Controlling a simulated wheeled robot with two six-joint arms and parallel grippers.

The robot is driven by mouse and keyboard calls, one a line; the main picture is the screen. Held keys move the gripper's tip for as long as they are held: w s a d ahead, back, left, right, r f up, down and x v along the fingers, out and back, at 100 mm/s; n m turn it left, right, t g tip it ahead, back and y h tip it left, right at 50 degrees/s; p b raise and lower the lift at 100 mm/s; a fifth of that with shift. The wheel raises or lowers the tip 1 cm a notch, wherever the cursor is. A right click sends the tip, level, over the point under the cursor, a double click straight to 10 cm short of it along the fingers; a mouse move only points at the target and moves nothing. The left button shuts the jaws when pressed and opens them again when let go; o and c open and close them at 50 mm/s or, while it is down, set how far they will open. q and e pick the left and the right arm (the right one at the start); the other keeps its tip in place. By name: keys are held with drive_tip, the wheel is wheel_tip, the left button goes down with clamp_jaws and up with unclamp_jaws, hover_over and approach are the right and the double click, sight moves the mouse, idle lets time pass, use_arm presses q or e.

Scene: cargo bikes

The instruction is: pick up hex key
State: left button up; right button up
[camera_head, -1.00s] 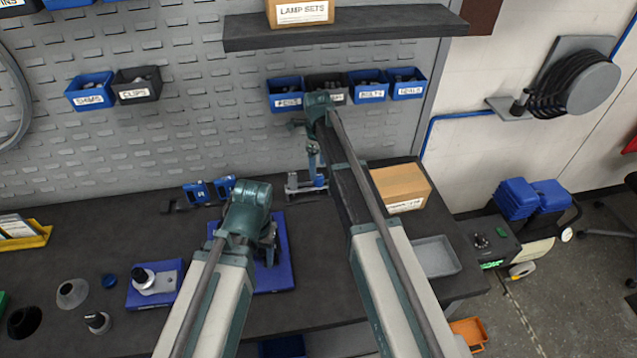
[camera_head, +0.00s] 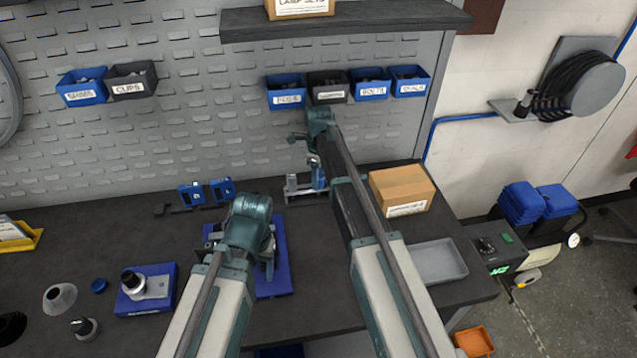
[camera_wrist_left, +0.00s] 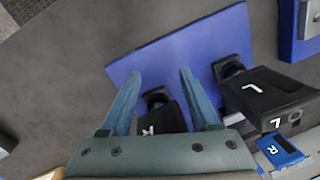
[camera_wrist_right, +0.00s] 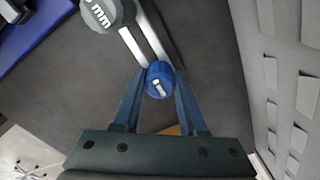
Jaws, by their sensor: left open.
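The hex key (camera_head: 318,178) appears as an upright blue-handled tool at a small silver stand near the back of the dark bench. In the right wrist view its round blue end (camera_wrist_right: 160,80) lies between my fingertips, beside silver bars and a grey disc marked "mm" (camera_wrist_right: 108,12). My right gripper (camera_head: 313,156) has its fingers drawn in against both sides of the blue end; it also shows in the right wrist view (camera_wrist_right: 161,85). My left gripper (camera_head: 268,250) is open and empty above a blue mat (camera_wrist_left: 150,60) with black parts marked with letters.
A cardboard box (camera_head: 402,188) and a grey tray (camera_head: 438,262) stand right of my right arm. A blue base with a silver part (camera_head: 146,288) is at the left. Labelled bins (camera_head: 286,92) hang on the wall behind.

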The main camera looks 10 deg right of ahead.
clamp_jaws()
wheel_tip(320, 180, up, 10)
drive_tip(key=p, duration=1)
drive_tip(key=shift+r, duration=0.1)
use_arm(q)
wheel_tip(320, 180, up, 10)
